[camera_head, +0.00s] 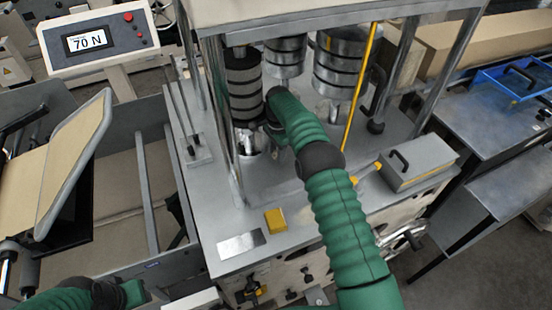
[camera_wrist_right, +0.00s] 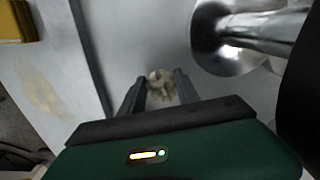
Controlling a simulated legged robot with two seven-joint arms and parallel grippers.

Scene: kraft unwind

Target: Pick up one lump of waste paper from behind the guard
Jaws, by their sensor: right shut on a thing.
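A pale, crumpled lump of waste paper (camera_wrist_right: 161,86) sits between the two dark fingers of my right gripper (camera_wrist_right: 160,90) in the wrist view. The fingers are shut on it from both sides, close above or at the grey metal deck. In the head view my right gripper (camera_head: 268,143) reaches down beside the dark banded roller at the machine's left front; its fingertips and the lump are too small or hidden there. Which part is the guard I cannot tell.
Dark banded roller (camera_head: 243,85) and shiny rollers (camera_head: 342,60) hang close around the right gripper. A metal post (camera_head: 222,120) stands left of it. A yellow block (camera_head: 275,220) and a grey box with a handle (camera_head: 418,160) sit on the deck. The front deck is mostly clear.

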